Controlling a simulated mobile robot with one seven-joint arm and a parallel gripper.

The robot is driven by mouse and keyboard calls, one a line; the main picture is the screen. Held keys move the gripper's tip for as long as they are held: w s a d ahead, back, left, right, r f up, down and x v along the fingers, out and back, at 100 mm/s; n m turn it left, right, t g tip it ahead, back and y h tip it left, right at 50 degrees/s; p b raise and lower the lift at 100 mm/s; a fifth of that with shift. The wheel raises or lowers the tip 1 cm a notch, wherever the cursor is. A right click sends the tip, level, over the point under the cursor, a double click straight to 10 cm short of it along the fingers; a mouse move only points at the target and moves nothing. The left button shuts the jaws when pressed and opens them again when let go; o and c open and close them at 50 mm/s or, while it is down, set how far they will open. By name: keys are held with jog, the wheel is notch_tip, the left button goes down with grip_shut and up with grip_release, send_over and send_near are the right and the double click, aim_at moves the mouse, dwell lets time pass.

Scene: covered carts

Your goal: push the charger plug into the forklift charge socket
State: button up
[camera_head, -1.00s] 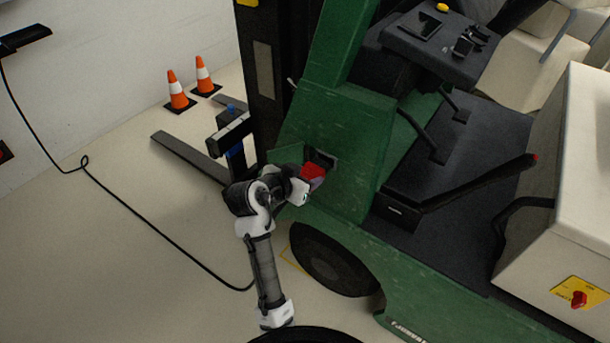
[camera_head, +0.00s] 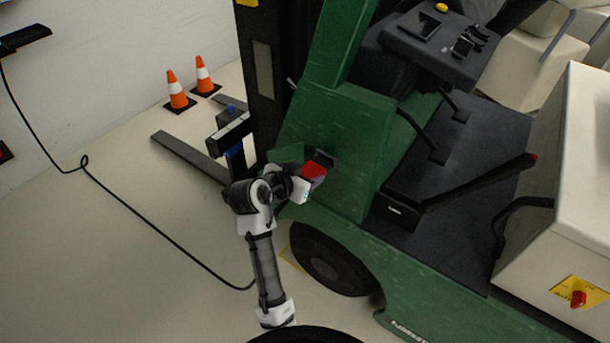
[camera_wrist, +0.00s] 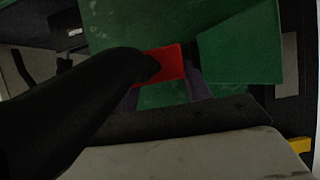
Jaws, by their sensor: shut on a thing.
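The red charger plug (camera_head: 315,169) is held by my gripper (camera_head: 316,180) at the forklift's green front panel. The dark charge socket (camera_head: 325,157) shows just above and behind the plug. The plug's front end is at or very close to the socket; I cannot tell how far in it is. In the wrist view the red plug (camera_wrist: 172,62) sits between the fingers of my gripper (camera_wrist: 163,88), against the green panel. A thick black cable (camera_wrist: 75,110) runs from the plug and covers much of the left side. The socket is hidden in that view.
The charger cable (camera_head: 150,222) lies across the floor from the wall. Two orange cones (camera_head: 176,90) stand near the wall. Floor at left is mostly clear.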

aim_at(315, 167)
jog(key=shift+w+d, duration=0.5)
jog(key=shift+w, duration=0.2)
jog(key=shift+w+d, duration=0.5)
jog(key=shift+w, duration=0.15)
jog(key=o, duration=1.2)
jog(key=b+v, duration=0.2)
jog(key=v, duration=1.1)
jog(key=shift+s+a+r, duration=0.2)
jog(key=shift+s, duration=0.15)
